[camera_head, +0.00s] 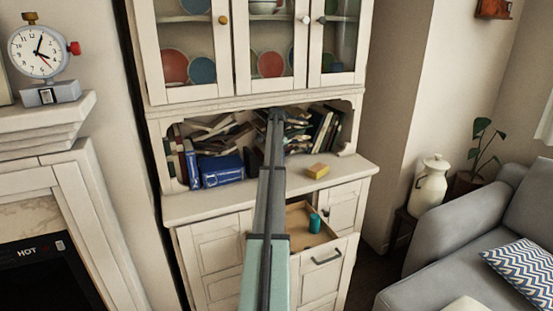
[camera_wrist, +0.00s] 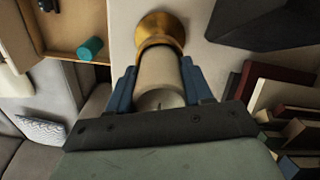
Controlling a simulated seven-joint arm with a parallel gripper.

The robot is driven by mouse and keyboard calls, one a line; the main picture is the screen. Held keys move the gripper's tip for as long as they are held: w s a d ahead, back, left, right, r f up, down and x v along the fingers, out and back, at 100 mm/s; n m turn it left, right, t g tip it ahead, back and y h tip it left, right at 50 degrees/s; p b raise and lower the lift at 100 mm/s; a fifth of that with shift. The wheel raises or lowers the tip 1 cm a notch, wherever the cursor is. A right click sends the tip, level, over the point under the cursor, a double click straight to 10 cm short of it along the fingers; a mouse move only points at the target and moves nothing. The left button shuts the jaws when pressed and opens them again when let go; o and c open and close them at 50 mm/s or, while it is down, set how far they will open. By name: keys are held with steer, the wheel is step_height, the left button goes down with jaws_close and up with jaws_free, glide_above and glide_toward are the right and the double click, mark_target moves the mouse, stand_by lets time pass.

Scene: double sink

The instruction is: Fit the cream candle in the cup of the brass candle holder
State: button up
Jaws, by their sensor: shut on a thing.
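The cream candle (camera_wrist: 160,75) is between the blue fingers of my gripper (camera_wrist: 159,81), which is shut on it, in the wrist view. Its near end, with a short wick, faces the wrist camera. The brass candle holder (camera_wrist: 160,24) shows just beyond the candle's far end, on the pale cabinet counter (camera_wrist: 125,45). The candle covers part of the holder, so I cannot tell whether its far end is in the cup or above it. In the head view, my arm hides the gripper, candle and holder.
Books (camera_head: 220,169) fill the cabinet shelf behind the counter. Below, an open drawer (camera_head: 300,240) holds a teal cylinder (camera_head: 314,223). Glass-fronted doors (camera_head: 188,50) with dishes are above.

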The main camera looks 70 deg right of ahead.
steer(key=shift+f, duration=0.1)
steer(key=o, duration=1.1)
step_height(320, 180, up, 12)
steer(key=shift+r, duration=0.15)
